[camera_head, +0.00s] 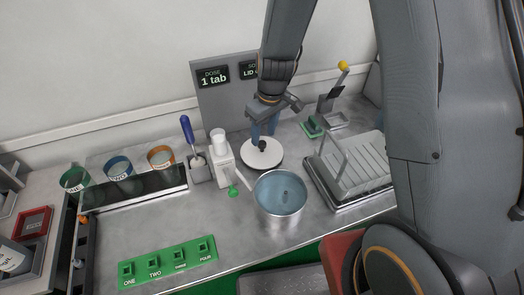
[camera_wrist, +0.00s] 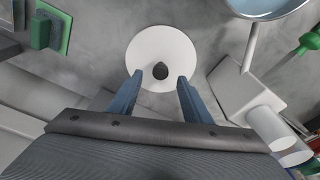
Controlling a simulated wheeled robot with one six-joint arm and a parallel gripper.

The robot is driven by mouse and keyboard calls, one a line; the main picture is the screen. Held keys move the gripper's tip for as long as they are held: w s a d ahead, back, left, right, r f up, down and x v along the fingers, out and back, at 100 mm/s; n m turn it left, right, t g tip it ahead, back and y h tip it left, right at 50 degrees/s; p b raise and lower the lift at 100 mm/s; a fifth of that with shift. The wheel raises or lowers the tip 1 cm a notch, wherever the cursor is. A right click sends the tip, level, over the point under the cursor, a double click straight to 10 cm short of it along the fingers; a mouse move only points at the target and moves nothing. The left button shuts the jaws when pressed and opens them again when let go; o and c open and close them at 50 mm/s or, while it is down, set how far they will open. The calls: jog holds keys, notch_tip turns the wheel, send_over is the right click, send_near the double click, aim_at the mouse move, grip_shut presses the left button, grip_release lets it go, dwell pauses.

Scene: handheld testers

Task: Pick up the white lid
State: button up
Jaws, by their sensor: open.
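The white lid (camera_head: 261,157) is a flat round disc with a dark knob in its centre. It lies on the grey bench behind the pot. In the wrist view the lid (camera_wrist: 150,52) sits just beyond my fingertips, with its knob (camera_wrist: 161,71) close to the line between them. My gripper (camera_head: 264,135) is above the back of the lid, pointing down. In the wrist view my gripper's two blue fingers (camera_wrist: 160,76) are spread apart with nothing held. I cannot tell the exact height of the fingertips over the knob.
A steel pot (camera_head: 281,196) of bluish liquid stands in front of the lid. A white bottle-topped dispenser (camera_head: 220,158) is to the left. A drying rack (camera_head: 353,165) is to the right. A sign panel (camera_head: 223,105) stands behind. The bench at front left is partly clear.

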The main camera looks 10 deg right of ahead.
aim_at(262, 143)
jog(key=shift+w+a+f+p, duration=0.1)
jog(key=shift+f+p, duration=0.1)
jog(key=shift+f, duration=0.7)
jog(key=shift+w+a+f+p, duration=0.1)
jog(key=shift+f+p, duration=0.05)
jog(key=shift+f, duration=0.7)
grip_shut()
